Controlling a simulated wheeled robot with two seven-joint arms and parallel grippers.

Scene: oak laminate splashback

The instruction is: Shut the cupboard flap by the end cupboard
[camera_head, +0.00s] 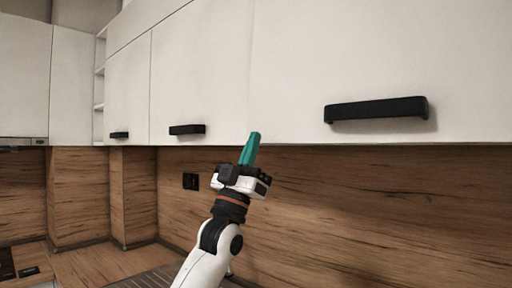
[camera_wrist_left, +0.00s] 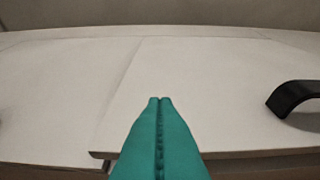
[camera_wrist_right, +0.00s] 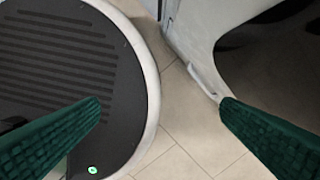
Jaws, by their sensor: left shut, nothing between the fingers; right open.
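White cupboard flaps with black handles line the wall in the head view. The large right flap (camera_head: 310,60) has a long black handle (camera_head: 375,109); it also shows in the left wrist view (camera_wrist_left: 230,75), where its lower edge makes a small step against the neighbouring panel. The middle flap (camera_head: 200,70) and a narrower flap (camera_head: 127,85) hang left of it and look closed. My left gripper (camera_head: 254,136) is shut and empty, its teal tips over the lower edge near the seam left of the large flap; contact cannot be told. My right gripper (camera_wrist_right: 160,103) is open and empty, low over the floor.
An open shelf unit (camera_head: 99,75) and plain white cupboards (camera_head: 72,85) stand at the left. The oak splashback (camera_head: 370,210) runs below the cupboards, with a black socket (camera_head: 190,181). A worktop (camera_head: 95,265) lies at lower left.

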